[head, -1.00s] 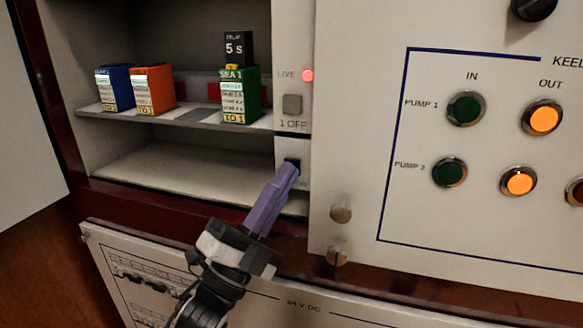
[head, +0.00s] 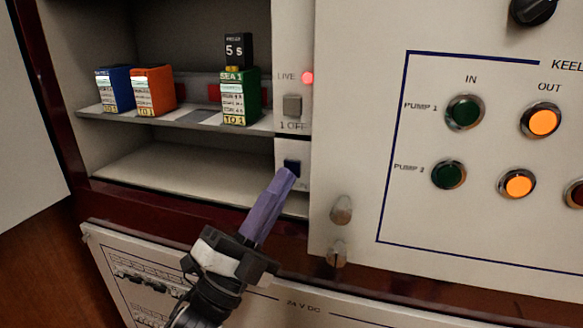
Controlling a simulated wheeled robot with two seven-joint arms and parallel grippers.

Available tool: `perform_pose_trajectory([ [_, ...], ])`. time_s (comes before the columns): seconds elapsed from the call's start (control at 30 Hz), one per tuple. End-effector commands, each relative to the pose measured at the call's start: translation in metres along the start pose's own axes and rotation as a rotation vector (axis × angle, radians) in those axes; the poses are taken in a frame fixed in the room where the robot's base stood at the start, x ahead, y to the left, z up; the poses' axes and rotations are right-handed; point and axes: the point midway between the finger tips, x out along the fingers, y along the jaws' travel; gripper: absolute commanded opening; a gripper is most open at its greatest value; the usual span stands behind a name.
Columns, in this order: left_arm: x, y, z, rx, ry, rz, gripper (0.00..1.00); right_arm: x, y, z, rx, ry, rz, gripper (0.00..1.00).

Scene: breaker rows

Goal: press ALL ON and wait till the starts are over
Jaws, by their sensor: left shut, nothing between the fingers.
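My left gripper (head: 286,178) is shut and empty, its purple fingers pointing up and right. Its tip is just below a dark square button (head: 291,167) on the narrow light panel and partly covers the lettering there, of which only the end shows. I cannot tell whether the tip touches the button. Above it on the same panel are a grey square button (head: 292,105) marked 1 OFF and a lit red LIVE lamp (head: 307,78). My right gripper is not in view.
Blue (head: 114,89), orange (head: 153,90) and green (head: 240,96) labelled modules stand on the upper shelf, with a black 5 s delay block (head: 237,49) on the green one. The lower shelf (head: 185,178) is empty. Two OUT lamps (head: 540,121) glow orange on the right panel; the IN lamps (head: 464,112) are dark green.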

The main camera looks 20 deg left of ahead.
Motion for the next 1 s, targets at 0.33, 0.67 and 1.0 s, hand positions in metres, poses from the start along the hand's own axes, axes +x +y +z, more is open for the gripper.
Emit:
perform_pose_trajectory([
  [0.33, -0.009, -0.006, -0.006, -0.001, -0.001, 0.002, 0.00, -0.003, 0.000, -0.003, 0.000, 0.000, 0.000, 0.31],
  [0.67, -0.031, -0.022, -0.023, 0.000, 0.000, 0.001, 0.00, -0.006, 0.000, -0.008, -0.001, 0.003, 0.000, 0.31],
  [1.0, -0.035, -0.025, -0.025, 0.001, 0.000, -0.001, 0.00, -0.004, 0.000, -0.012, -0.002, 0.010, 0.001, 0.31],
])
